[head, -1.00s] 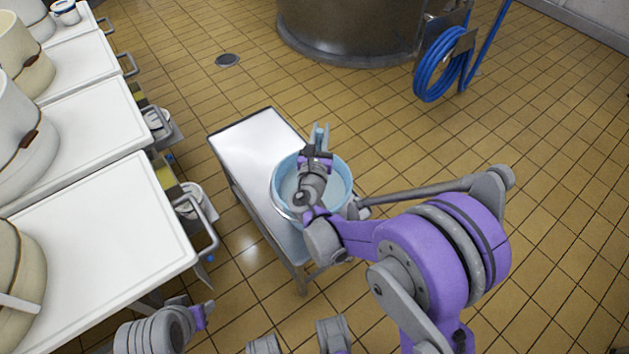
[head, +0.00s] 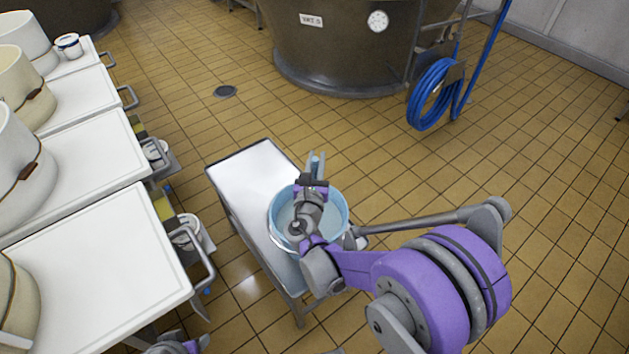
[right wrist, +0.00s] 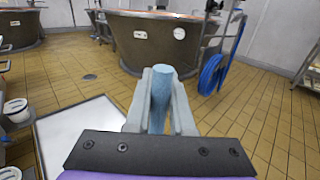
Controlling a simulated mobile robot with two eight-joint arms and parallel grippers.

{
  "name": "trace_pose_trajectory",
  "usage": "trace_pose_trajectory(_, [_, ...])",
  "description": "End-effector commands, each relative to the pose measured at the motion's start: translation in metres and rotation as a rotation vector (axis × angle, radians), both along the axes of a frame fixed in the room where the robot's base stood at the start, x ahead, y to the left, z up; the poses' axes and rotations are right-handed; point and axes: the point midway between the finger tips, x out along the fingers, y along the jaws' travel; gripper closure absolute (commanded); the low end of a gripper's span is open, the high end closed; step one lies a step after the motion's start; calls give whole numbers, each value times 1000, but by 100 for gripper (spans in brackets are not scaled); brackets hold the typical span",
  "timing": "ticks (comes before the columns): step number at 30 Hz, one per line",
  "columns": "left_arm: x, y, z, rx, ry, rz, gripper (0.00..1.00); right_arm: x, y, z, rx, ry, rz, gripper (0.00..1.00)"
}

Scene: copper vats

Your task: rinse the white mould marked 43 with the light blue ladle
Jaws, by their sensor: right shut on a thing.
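My right gripper (head: 315,165) is shut on a light blue ladle. Only the ladle's upright handle (right wrist: 160,88) shows clearly, between the fingers in the right wrist view. The ladle's bowl is hidden. The gripper is above a light blue bucket (head: 341,208), which stands on a steel trolley (head: 250,170). Whitish moulds with brown fasteners stand on white tables at the left, including a near one (head: 18,310), a middle one (head: 20,165) and a farther one (head: 30,95). I cannot read a 43 on any. Part of my left arm shows at the bottom edge; its gripper is out of view.
Small white pots (head: 185,232) sit on brackets at the tables' right ends, beside projecting metal handles (head: 205,262). A large vat (head: 340,50) and a coiled blue hose (head: 432,95) are at the back.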

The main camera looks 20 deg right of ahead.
Motion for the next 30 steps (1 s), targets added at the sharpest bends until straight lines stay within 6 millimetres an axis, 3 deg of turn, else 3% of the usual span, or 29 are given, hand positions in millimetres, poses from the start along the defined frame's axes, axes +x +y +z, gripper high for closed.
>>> trace_pose_trajectory(3, [-1, 0, 24, 0, -8, 0, 50, -1, 0, 30, -1, -3, 0, 100])
trace_pose_trajectory(21, [3, 0, 116, 0, -38, 0, 50, 0, 0, 150, 1, -3, 0, 100])
trace_pose_trajectory(30, [9, 0, 150, 0, -51, 0, 50, 0, 0, 196, -1, -2, 0, 100])
